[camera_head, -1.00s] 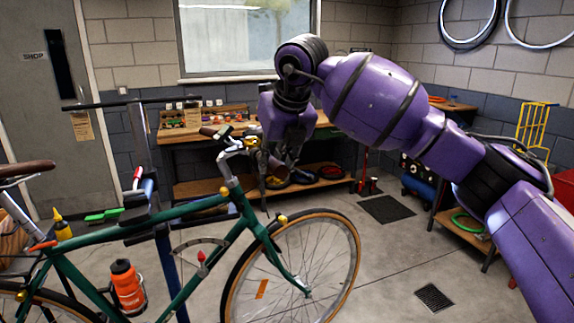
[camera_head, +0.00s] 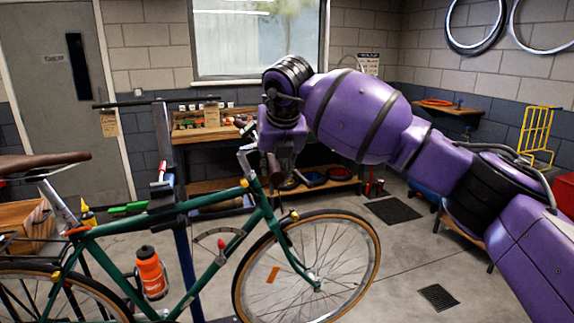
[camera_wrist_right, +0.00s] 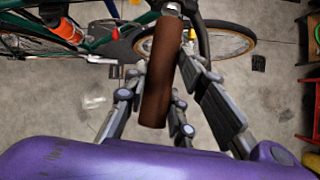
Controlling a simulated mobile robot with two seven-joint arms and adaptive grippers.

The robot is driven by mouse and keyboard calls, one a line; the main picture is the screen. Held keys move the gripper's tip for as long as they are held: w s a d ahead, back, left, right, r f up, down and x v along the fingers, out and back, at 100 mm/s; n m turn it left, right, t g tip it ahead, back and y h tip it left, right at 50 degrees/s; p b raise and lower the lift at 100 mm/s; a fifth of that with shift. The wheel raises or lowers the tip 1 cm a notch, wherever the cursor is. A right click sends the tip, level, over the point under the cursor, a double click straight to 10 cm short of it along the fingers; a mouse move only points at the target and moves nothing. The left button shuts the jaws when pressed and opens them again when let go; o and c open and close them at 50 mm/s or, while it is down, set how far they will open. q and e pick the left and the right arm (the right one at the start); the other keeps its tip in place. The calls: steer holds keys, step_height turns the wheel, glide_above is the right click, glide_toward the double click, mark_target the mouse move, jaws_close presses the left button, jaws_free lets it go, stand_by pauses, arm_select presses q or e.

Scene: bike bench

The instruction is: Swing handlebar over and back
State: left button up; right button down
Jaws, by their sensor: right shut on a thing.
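The green bike (camera_head: 150,222) is held in a blue stand (camera_head: 186,265). Its silver handlebar (camera_head: 245,158) sits above the front wheel (camera_head: 315,266), partly hidden by my purple right arm. My right gripper (camera_head: 274,168) is shut on the near brown handlebar grip (camera_head: 276,176). In the right wrist view, the brown grip (camera_wrist_right: 162,85) lies lengthwise between the dark fingers of the right gripper (camera_wrist_right: 164,80), its end pointing toward my wrist. My left gripper is not in view.
An orange bottle (camera_head: 150,272) is on the frame. A workbench (camera_head: 205,133) with tools stands behind, under the window. A yellow hand truck (camera_head: 538,135) is at the right.

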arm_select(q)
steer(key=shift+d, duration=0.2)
arm_select(e)
steer(key=c, duration=1.5)
jaws_free()
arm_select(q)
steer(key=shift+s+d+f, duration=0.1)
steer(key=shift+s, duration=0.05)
arm_select(e)
steer(key=shift+o, duration=0.2)
steer(key=shift+s+r, duration=0.1)
steer(key=shift+r, duration=0.15)
steer(key=v, duration=1.1)
steer(key=shift+s+r, duration=0.2)
